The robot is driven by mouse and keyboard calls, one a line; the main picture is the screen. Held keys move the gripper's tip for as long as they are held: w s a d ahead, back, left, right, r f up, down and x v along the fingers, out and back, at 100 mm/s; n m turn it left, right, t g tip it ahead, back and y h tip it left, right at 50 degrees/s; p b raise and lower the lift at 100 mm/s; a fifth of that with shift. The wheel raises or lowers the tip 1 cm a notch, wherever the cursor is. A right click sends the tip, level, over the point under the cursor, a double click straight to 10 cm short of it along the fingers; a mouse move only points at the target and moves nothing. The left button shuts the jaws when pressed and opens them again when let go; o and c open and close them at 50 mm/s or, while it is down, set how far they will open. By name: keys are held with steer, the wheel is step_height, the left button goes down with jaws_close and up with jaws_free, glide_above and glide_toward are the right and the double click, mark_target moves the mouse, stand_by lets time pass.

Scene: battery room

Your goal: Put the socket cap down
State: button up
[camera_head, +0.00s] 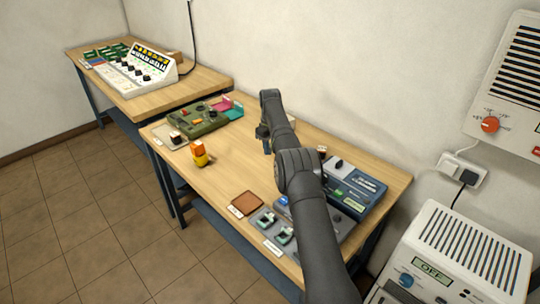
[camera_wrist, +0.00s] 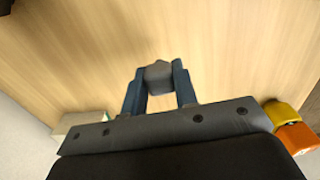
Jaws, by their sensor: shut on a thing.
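My gripper (camera_head: 266,146) is over the middle of the near wooden table (camera_head: 237,165), toward its back. In the wrist view my gripper (camera_wrist: 158,85) has its two blue fingers closed on a small grey piece, which I take to be the socket cap (camera_wrist: 158,74). The cap sits between the fingertips, with bare wood behind it. I cannot tell whether it touches the table. In the head view the cap is too small to make out.
A yellow and orange object (camera_head: 199,153) stands left of my gripper. A green device (camera_head: 200,118) is at the back left. A brown pad (camera_head: 244,204) lies near the front edge; a blue device (camera_head: 354,187) is at the right.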

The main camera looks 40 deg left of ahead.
steer(key=shift+f, duration=2)
steer(key=shift+f, duration=0.15)
steer(key=o, duration=0.9)
steer(key=shift+o, duration=0.2)
step_height(320, 180, up, 7)
steer(key=shift+f, duration=0.1)
steer(key=shift+o, duration=0.5)
steer(key=shift+r, duration=0.5)
